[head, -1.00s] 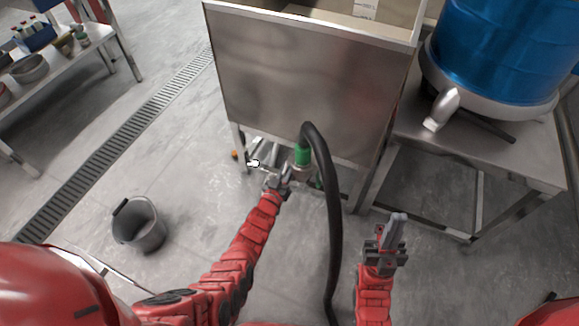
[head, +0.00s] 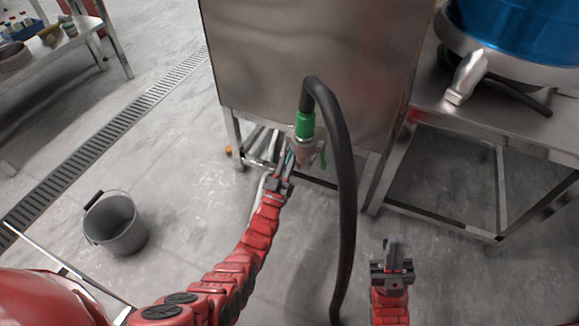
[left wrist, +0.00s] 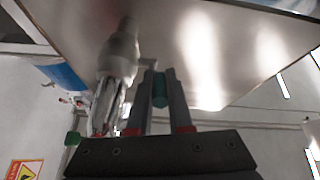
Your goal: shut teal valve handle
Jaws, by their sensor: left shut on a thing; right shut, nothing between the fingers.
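The teal valve handle (left wrist: 160,90) is a small teal cylinder between the fingertips of my left gripper (left wrist: 160,95) in the left wrist view. In the head view my left gripper (head: 287,165) is at the left side of the metal valve (head: 302,150), shut on the handle, which shows there only as a small teal patch. The valve sits below a green hose fitting (head: 305,125). A separate green lever (head: 323,157) hangs on the valve's right side. My right gripper (head: 393,243) is shut and empty, away from the valve over the floor.
A black hose (head: 343,170) arches down right of the valve, between my arms. A steel cabinet (head: 300,50) stands behind the valve. A steel table (head: 510,125) with a blue drum (head: 530,25) is at right. A grey bucket (head: 118,225) stands on the floor at left.

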